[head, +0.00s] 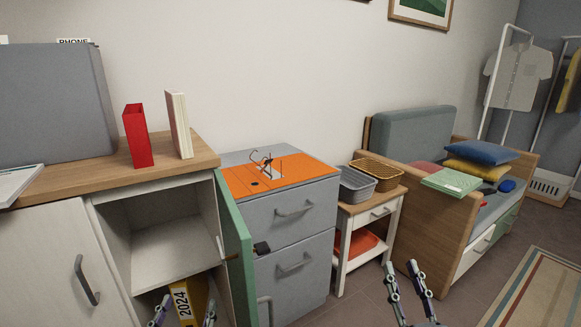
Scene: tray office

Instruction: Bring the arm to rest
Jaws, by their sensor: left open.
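My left gripper (184,308) shows only as two fingers at the bottom edge, spread apart in front of the open cabinet (165,179). A yellow binder marked 2024 (182,298) shows between and behind these fingers, low in the cabinet; I cannot tell any contact. My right gripper (400,264) is at the bottom, right of centre, over the floor. Its two fingers stand apart with nothing between them. The rest of both arms is out of frame.
A green cabinet door (235,247) stands open beside the grey drawer unit (292,227). A small side table (346,230) bears two baskets. A red binder (137,136) and a white one (178,124) stand on the cabinet top. Floor (365,290) around my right gripper is clear.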

